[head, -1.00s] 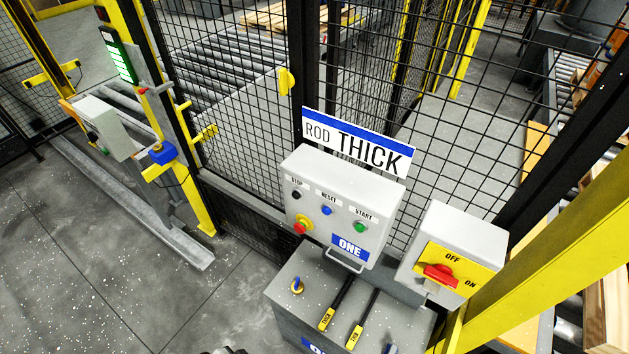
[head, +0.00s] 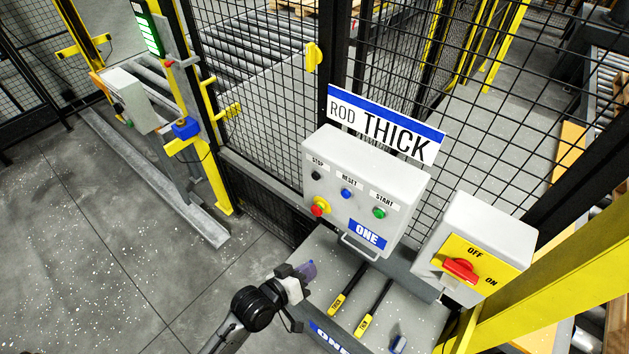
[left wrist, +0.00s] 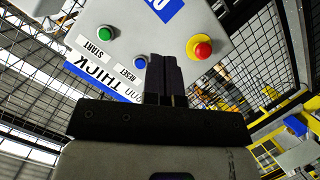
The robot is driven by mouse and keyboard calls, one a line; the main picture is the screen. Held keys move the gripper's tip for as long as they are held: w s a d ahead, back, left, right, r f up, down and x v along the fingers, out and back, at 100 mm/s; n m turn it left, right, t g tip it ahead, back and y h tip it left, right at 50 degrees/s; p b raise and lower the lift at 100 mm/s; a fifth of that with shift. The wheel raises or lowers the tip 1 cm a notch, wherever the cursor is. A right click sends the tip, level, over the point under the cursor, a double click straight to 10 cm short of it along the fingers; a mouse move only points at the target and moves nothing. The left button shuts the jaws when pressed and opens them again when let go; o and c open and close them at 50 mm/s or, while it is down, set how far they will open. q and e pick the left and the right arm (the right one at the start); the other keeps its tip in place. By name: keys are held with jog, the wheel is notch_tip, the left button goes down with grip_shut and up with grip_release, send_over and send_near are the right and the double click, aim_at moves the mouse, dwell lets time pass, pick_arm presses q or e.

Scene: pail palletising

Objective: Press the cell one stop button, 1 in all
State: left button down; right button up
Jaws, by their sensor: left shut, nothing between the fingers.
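The grey control box (head: 348,212) marked ONE carries a small black button (head: 316,175) under the STOP label. Beside it are a blue RESET button (head: 346,194) and a green START button (head: 379,213). A red mushroom button (head: 320,206) on a yellow collar sits below STOP. My left gripper (head: 305,270) is shut and empty, in front of and below the box in the head view. In the left wrist view its fingers (left wrist: 165,62) point towards the box face, between the blue button (left wrist: 140,62) and the red mushroom (left wrist: 202,50); the black button is not visible there. My right gripper is out of view.
A grey pedestal (head: 410,312) with two yellow-tagged rods stands below the box. A red OFF/ON switch (head: 461,269) is at the right. Black mesh fencing (head: 250,110) stands behind. A yellow beam (head: 560,275) crosses the right side. Open floor (head: 110,255) lies left.

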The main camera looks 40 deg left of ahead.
aim_at(316, 176)
pick_arm(q)
jog(key=w+a+r+n+t+y+b, duration=0.1)
jog(key=w+a+r+n+t+y, duration=0.2)
jog(key=a+n+y, duration=0.4)
jog(key=w+a+r+n+t+y+b, duration=0.1)
jog(key=w+a+r+n+t+y, duration=0.2)
jog(key=a+n+y, duration=0.4)
jog(key=shift+w+a+n+t+y+b, duration=0.3)
jog(key=shift+w+n+y, duration=0.9)
jog(key=shift+n, duration=2)
jog(key=shift+w+d, duration=0.15)
jog(key=shift+d, duration=0.05)
jog(key=w+b, duration=0.4)
jog(key=w, duration=0.4)
jog(key=shift+w+d+t+h, duration=0.2)
jog(key=shift+w+t+h, duration=0.1)
jog(key=shift+w+h, duration=0.1)
